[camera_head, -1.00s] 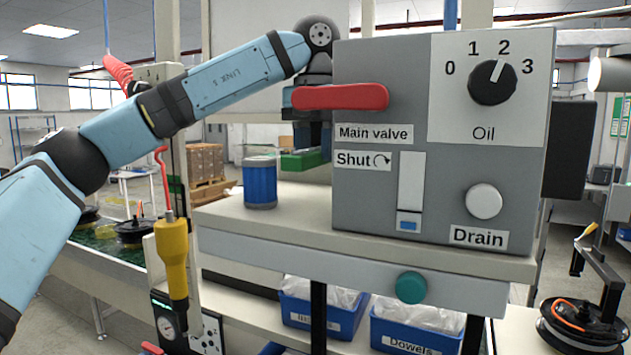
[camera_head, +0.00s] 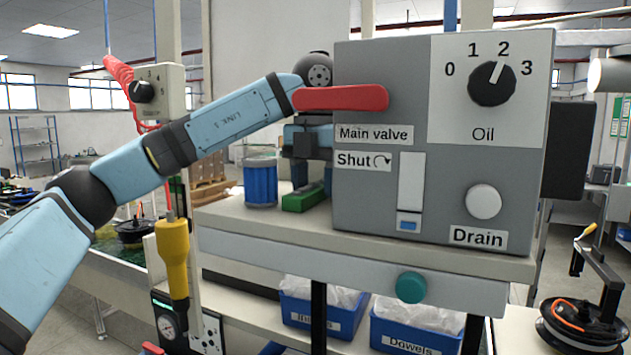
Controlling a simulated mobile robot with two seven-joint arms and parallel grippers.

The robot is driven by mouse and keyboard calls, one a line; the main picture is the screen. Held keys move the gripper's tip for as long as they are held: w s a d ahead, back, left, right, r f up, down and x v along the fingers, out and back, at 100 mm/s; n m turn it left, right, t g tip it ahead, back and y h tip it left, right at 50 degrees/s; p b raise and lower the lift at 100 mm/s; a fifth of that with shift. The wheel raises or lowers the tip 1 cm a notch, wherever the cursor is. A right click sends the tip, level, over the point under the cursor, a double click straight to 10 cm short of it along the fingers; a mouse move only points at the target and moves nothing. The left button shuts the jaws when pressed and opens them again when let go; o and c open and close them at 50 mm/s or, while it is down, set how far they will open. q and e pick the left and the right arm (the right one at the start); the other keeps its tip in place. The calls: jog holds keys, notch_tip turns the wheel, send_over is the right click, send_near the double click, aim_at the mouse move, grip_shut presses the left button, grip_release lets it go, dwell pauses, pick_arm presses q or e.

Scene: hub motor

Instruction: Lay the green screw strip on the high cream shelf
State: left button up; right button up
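The green screw strip (camera_head: 305,198) is at the top of the high cream shelf (camera_head: 226,217), just left of the grey valve box. It looks level and seems to touch the shelf surface. My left gripper (camera_head: 313,182) points down from above, its fingers at the strip, and appears shut on it. The red lever hides part of the wrist, and the box hides the strip's right end. My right gripper is not in view.
A blue ribbed can (camera_head: 260,183) stands close left of the strip. The grey valve box (camera_head: 380,215) with its red lever (camera_head: 340,97) fills the shelf's right side. Free shelf room shows in front of the can and strip. A yellow tool (camera_head: 174,258) hangs at lower left.

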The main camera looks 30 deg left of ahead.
aim_at(315, 184)
pick_arm(q)
jog(key=shift+o, duration=0.8)
jog(key=shift+r, duration=0.1)
notch_tip(315, 184, up, 12)
dwell(0.5)
